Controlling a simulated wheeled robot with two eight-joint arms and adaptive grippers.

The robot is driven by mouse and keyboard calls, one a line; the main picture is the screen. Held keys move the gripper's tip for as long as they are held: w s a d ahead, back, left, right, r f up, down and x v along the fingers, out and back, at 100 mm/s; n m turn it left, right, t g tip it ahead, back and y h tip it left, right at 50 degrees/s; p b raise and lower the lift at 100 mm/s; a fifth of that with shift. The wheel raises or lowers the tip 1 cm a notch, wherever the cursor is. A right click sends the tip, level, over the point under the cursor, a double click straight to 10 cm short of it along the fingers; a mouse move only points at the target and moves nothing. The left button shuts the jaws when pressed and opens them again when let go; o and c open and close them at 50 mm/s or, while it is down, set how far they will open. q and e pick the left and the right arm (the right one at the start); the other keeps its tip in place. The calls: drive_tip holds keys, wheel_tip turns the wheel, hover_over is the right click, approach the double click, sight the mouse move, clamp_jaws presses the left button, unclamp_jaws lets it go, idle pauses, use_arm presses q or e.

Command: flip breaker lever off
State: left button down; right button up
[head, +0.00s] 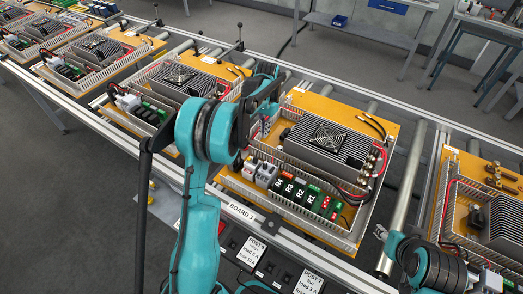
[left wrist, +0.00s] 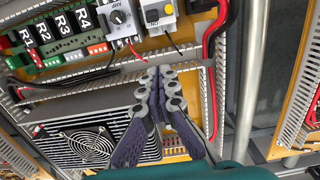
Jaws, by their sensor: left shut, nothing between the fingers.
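The breaker (left wrist: 158,14) is a light grey module with a dark lever on its face, at the top of the left wrist view beside a grey dial module (left wrist: 121,22). In the head view the light modules (head: 257,171) sit at the left end of the row on the board; the lever is too small to read there. My left gripper (left wrist: 155,72) is shut and empty, its tips over the slotted duct just below the modules, apart from the breaker. In the head view this gripper (head: 263,130) hangs over the board's left side, partly hidden by my arm.
Relays R1 to R4 (head: 296,191) stand right of the modules. A finned heatsink with a fan (head: 328,137) fills the board's back. Red and black wires (left wrist: 211,80) run close to my left gripper. Neighbouring boards (head: 95,50) line the conveyor.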

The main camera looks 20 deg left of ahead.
sight(255, 161)
use_arm(q)
drive_tip(key=shift+f, duration=0.1)
drive_tip(key=f+b, duration=0.1)
drive_tip(key=f, duration=0.2)
drive_tip(key=f+b, duration=0.1)
drive_tip(key=f, duration=0.3)
drive_tip(key=f+b, duration=0.1)
drive_tip(key=f, duration=0.2)
drive_tip(key=shift+s+f, duration=0.25)
drive_tip(key=s, duration=0.1)
drive_tip(key=s+r, duration=0.1)
drive_tip(key=s+r+b, duration=0.1)
drive_tip(key=shift+s+a, duration=0.1)
drive_tip(key=shift+a, duration=0.15)
drive_tip(key=shift+s+r, duration=0.1)
drive_tip(key=shift+s, duration=0.15)
